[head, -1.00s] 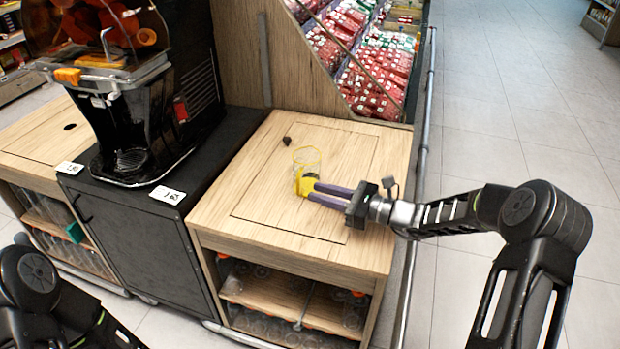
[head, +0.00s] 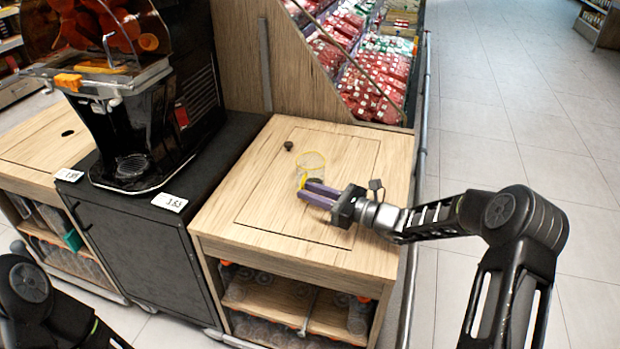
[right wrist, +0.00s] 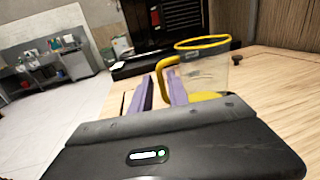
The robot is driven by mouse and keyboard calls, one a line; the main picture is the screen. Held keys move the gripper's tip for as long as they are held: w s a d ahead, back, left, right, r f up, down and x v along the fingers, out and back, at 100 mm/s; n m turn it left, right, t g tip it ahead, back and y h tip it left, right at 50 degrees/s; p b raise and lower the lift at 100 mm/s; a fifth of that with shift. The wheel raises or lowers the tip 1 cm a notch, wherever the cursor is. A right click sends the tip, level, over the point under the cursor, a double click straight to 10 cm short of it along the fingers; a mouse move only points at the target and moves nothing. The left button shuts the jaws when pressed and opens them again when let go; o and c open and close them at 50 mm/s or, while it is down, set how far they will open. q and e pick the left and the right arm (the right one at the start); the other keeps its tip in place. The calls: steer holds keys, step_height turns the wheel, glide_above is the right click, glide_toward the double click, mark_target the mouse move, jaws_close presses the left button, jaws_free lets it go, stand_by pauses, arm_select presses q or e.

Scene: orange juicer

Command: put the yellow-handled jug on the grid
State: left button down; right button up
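The jug (head: 312,163) is clear with a yellow rim and a yellow handle. It stands upright on the wooden counter. In the right wrist view the jug (right wrist: 210,72) is ahead, its yellow handle (right wrist: 161,68) facing me. My right gripper (head: 317,194) is open, its two purple fingers apart and reaching to the handle. In the right wrist view the handle shows between the right gripper's fingers (right wrist: 161,88); contact cannot be told. The grid (head: 131,167) is at the base of the black juicer, left of the counter, and looks empty. My left gripper is out of view.
The juicer (head: 130,115) stands on a black cabinet (head: 150,230) with price tags in front. A small dark object (head: 289,145) lies on the wooden counter (head: 245,215) behind the jug. A wooden partition (head: 240,60) closes the back. Open floor lies right.

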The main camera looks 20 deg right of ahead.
steer(key=shift+w+a, duration=0.15)
steer(key=x, duration=0.5)
steer(key=shift+w+r, duration=0.1)
steer(key=shift+c, duration=0.2)
stand_by(0.5)
jaws_close()
stand_by(1.1)
